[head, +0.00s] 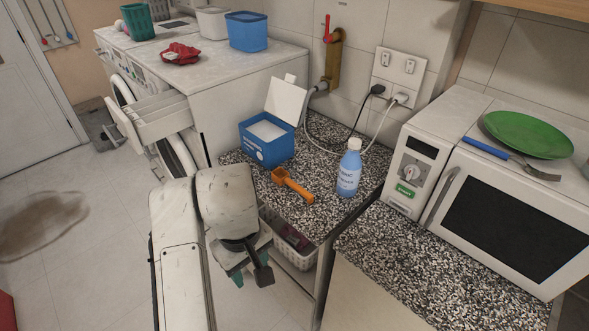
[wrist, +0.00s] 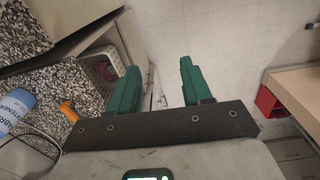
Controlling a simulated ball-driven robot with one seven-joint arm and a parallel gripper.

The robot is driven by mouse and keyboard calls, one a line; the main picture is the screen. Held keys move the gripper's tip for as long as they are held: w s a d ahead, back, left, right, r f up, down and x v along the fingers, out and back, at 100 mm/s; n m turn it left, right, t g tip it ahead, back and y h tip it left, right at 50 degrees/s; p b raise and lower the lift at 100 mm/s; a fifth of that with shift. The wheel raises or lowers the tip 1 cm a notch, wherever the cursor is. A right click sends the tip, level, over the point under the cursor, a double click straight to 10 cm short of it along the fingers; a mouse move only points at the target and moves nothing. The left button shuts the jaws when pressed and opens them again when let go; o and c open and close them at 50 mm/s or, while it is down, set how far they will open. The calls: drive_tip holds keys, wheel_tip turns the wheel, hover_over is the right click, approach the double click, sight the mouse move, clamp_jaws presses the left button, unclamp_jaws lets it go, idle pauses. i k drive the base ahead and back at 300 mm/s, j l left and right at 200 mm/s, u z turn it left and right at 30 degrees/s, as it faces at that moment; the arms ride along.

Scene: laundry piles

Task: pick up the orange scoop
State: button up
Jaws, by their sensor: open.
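The orange scoop (head: 292,184) lies on the speckled counter, between the blue powder box (head: 267,139) and the fabric softener bottle (head: 349,168). In the wrist view the scoop (wrist: 69,110) shows at the left, beside the bottle (wrist: 14,111). My gripper (head: 250,272) hangs beyond the counter's front edge, apart from the scoop. In the wrist view its green fingers (wrist: 162,88) are spread with nothing between them, over the floor.
The speckled counter (head: 330,210) has a white basket (head: 291,240) beneath it. A microwave (head: 497,200) with a green plate (head: 528,134) stands at right. A washing machine (head: 240,90) with an open drawer (head: 163,118) stands at left. A red object (wrist: 271,103) sits at the right in the wrist view.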

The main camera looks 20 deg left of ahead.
sight(280, 175)
drive_tip(key=i, duration=1.15)
